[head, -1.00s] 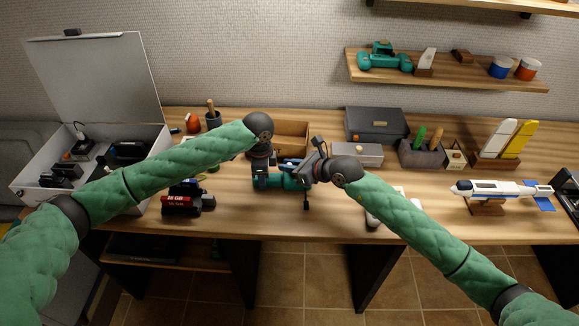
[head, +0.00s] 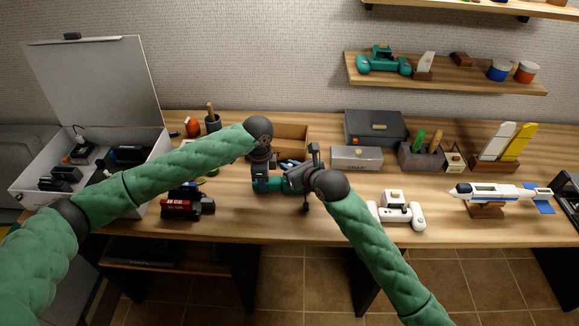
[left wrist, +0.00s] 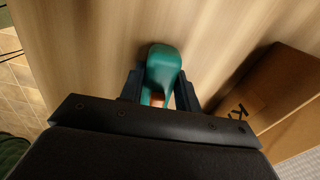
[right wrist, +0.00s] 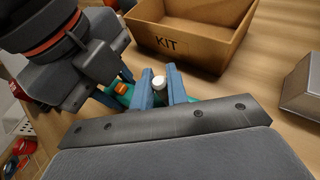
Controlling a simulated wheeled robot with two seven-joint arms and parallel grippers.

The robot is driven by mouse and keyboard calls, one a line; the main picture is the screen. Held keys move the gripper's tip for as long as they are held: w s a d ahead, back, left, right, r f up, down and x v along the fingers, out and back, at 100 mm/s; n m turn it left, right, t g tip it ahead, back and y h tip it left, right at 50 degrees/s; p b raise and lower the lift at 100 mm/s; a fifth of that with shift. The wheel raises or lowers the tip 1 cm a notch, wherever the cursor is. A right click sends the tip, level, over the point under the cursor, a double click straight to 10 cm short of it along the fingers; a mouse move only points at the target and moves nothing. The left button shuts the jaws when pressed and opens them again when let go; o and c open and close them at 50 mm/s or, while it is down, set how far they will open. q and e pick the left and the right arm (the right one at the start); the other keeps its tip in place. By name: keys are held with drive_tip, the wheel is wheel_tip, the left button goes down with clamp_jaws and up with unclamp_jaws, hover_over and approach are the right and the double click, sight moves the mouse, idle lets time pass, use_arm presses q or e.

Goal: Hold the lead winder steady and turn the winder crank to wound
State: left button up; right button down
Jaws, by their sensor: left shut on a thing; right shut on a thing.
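The teal lead winder (head: 273,185) lies on the table in front of the kit box, mostly hidden by my grippers. My left gripper (head: 262,184) reaches down onto its left part. In the left wrist view the winder's rounded teal end (left wrist: 163,66) sits between the two fingers, and the gripper is shut on it. My right gripper (head: 287,184) is at the winder's right side. In the right wrist view its bluish fingers are shut on the white crank knob (right wrist: 159,83), with teal winder body (right wrist: 122,91) beside it. The crank arm itself is hidden.
The open kit box (right wrist: 190,30) stands close behind the winder. A red device (head: 187,204) lies to the left, and a white controller-like device (head: 401,211) to the right. A grey box (head: 357,157) stands behind right. Table front of the winder is clear.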

idle(0.3)
drive_tip(key=c, duration=1.4)
unclamp_jaws()
drive_tip(key=v, duration=1.2)
drive_tip(key=shift+o, duration=0.2)
